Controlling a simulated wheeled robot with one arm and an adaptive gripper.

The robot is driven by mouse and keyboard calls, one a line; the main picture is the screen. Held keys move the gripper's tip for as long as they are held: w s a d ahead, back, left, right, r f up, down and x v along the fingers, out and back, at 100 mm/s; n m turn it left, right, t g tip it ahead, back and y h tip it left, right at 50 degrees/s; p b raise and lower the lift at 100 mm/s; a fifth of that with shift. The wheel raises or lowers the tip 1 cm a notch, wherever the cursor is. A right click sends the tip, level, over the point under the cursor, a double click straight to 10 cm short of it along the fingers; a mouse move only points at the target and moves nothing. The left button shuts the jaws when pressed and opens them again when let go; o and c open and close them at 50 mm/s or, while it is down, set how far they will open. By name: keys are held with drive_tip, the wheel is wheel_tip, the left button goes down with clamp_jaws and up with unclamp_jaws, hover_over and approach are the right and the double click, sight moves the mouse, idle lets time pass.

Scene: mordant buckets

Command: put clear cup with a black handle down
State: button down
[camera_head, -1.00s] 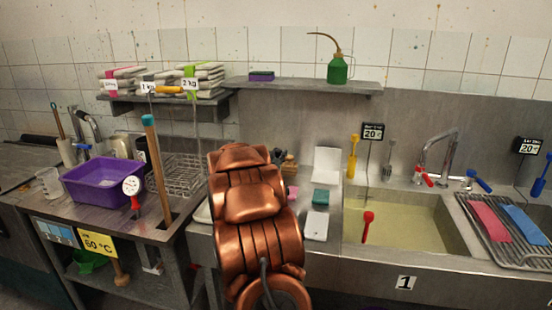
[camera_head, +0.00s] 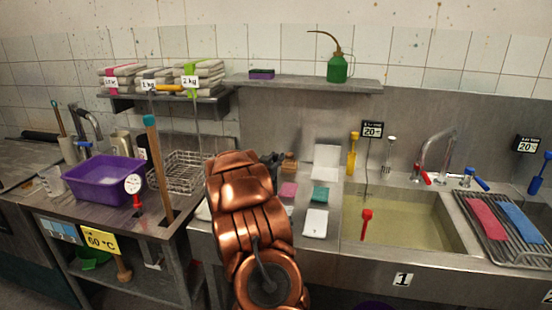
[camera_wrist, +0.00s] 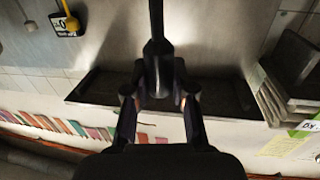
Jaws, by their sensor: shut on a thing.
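My gripper (camera_wrist: 157,85) is shut on a black, upright bar in the wrist view, which looks like the black handle (camera_wrist: 157,20) of the clear cup. The clear body of the cup cannot be made out there. In the head view my copper-coloured arm stands in front of the counter and hides most of the gripper. Only a dark part of my gripper (camera_head: 272,159) shows past the arm's upper right edge, near a small wooden block (camera_head: 290,163). What is under the gripper is hidden by the arm.
A sink (camera_head: 400,218) with a red tool lies right of the arm. Pink, green and white pieces crowd the ledge beside it. A wire rack (camera_head: 180,172) and purple tub (camera_head: 100,183) stand left. A wall shelf (camera_head: 310,86) holds a green oil can (camera_head: 338,68).

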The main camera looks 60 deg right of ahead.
drive_tip(key=shift+f, duration=0.15)
drive_tip(key=c, duration=1)
unclamp_jaws()
drive_tip(key=shift+r, duration=0.2)
drive_tip(key=shift+a+f, duration=0.1)
drive_tip(key=shift+a, duration=0.2)
drive_tip(key=a+b, duration=0.1)
drive_tip(key=a, duration=0.2)
drive_tip(key=s+a+b, duration=0.1)
drive_tip(key=a, duration=0.3)
drive_tip(key=s+a+b, duration=0.1)
drive_tip(key=a, duration=0.3)
drive_tip(key=shift+s+a+b, duration=0.1)
drive_tip(key=shift+s+b, duration=0.1)
drive_tip(key=shift+b, duration=0.2)
